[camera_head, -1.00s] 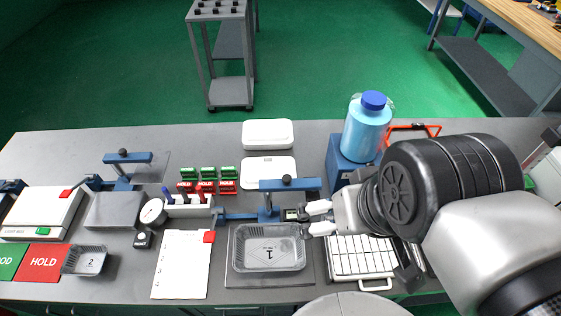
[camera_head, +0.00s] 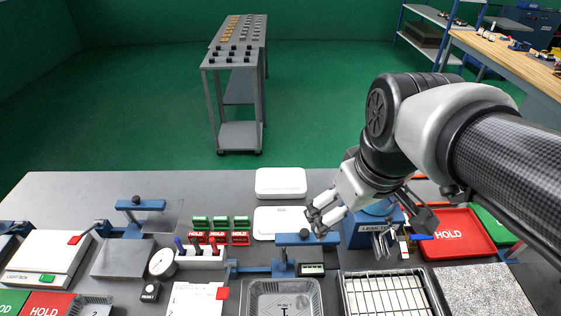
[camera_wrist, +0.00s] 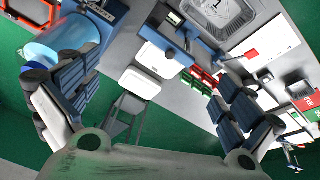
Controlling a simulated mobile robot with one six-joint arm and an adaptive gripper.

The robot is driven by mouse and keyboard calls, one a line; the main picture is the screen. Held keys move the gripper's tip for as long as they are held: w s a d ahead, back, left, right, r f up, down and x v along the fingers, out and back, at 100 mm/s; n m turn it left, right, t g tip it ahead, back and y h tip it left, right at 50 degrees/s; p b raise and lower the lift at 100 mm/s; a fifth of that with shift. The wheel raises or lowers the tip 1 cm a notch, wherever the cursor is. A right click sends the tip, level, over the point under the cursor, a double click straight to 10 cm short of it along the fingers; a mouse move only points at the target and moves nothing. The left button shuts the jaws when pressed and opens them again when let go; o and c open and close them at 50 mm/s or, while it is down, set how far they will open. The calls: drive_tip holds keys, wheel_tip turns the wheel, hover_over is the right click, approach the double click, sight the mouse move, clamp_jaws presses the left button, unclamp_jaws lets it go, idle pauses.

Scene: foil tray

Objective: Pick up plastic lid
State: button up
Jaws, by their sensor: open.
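Two white rounded rectangular lid-like pieces lie on the bench in the head view, a far one (camera_head: 281,181) and a nearer, flatter one (camera_head: 279,222). I cannot tell for certain which is the plastic lid. In the wrist view they show between the fingers, the nearer one (camera_wrist: 158,60) above the far one (camera_wrist: 138,83). My gripper (camera_head: 317,217) is open and empty, above the bench just right of the nearer white piece. In the wrist view, my gripper (camera_wrist: 155,75) has its fingers wide apart. The tray marked 1 (camera_head: 250,300) sits at the front.
A blue clamp stand (camera_head: 305,239) stands close in front of my gripper. A blue box (camera_head: 360,236) is on the right, its bottle (camera_wrist: 60,45) mostly hidden by my arm in the head view. A wire rack (camera_head: 385,295) and red tray (camera_head: 455,233) lie further right.

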drive_tip(key=w+a+f+n+g, duration=0.1)
drive_tip(key=w+a+f+n, duration=0.15)
drive_tip(key=w, duration=0.45)
drive_tip(key=w+a+f+n, duration=0.1)
drive_tip(key=w+n, duration=0.2)
drive_tip(key=w, duration=0.4)
drive_tip(key=n+g+b, duration=0.2)
drive_tip(key=n, duration=0.6)
hover_over(282, 220)
wheel_tip(282, 220, down, 28)
drive_tip(key=shift+w+d+r, duration=0.1)
drive_tip(key=shift+w, duration=0.05)
drive_tip(key=shift+f+b, duration=0.8)
drive_tip(key=shift+f, duration=2.2)
drive_tip(key=shift+c, duration=0.2)
drive_tip(key=shift+r, duration=0.1)
drive_tip(key=c, duration=0.7)
